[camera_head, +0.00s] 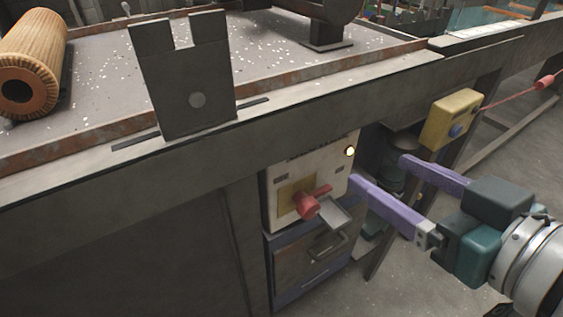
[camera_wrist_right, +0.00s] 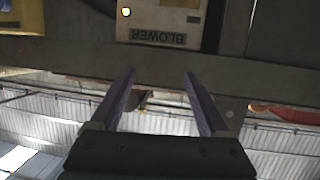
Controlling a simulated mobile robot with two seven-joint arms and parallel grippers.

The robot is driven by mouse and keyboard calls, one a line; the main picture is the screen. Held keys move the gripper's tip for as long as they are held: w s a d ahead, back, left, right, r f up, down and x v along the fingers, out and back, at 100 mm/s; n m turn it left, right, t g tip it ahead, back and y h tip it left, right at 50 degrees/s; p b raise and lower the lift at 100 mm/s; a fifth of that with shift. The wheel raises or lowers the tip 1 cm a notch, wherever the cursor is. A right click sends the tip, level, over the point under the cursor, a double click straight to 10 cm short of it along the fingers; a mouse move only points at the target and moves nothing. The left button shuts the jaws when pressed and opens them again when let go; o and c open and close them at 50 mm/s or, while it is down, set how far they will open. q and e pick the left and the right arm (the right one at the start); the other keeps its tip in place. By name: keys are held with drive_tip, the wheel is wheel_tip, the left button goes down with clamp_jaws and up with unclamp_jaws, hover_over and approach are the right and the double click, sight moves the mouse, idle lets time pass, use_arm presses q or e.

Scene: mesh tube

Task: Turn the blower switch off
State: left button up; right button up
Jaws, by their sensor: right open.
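The blower box (camera_head: 275,218) is a cream panel mounted under the bench front in the head view. On it is a red switch handle (camera_head: 310,203) over a yellow plate, and a lit lamp (camera_head: 350,151) at its upper right. In the wrist view the panel appears upside down, with the label BLOWER (camera_wrist_right: 158,37) and the lit lamp (camera_wrist_right: 126,11); the red handle is not in that view. My right gripper (camera_head: 378,171) is open and empty, its purple fingers just right of the panel. It also shows in the wrist view (camera_wrist_right: 160,75). My left gripper is not in view.
The bench edge (camera_head: 300,118) runs above the panel. A yellow box with a blue button (camera_head: 450,118) hangs to the right, with a red cord (camera_head: 515,97). A notched grey plate (camera_head: 190,80) and a ribbed roll (camera_head: 35,60) are on the bench. Drawers (camera_head: 310,265) are below the panel.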

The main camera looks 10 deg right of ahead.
sight(313, 213)
wheel_tip(313, 213, down, 18)
drive_tip(key=n+t+y+b, duration=0.1)
drive_tip(key=t+y+b, duration=0.2)
drive_tip(key=b, duration=1.4)
drive_tip(key=b+x, duration=0.1)
drive_tip(key=x, duration=0.2)
drive_tip(key=b+x, duration=0.1)
drive_tip(key=x, duration=0.3)
drive_tip(key=a+b+x, duration=0.1)
drive_tip(key=x, duration=0.2)
drive_tip(key=shift+r, duration=0.15)
clamp_jaws()
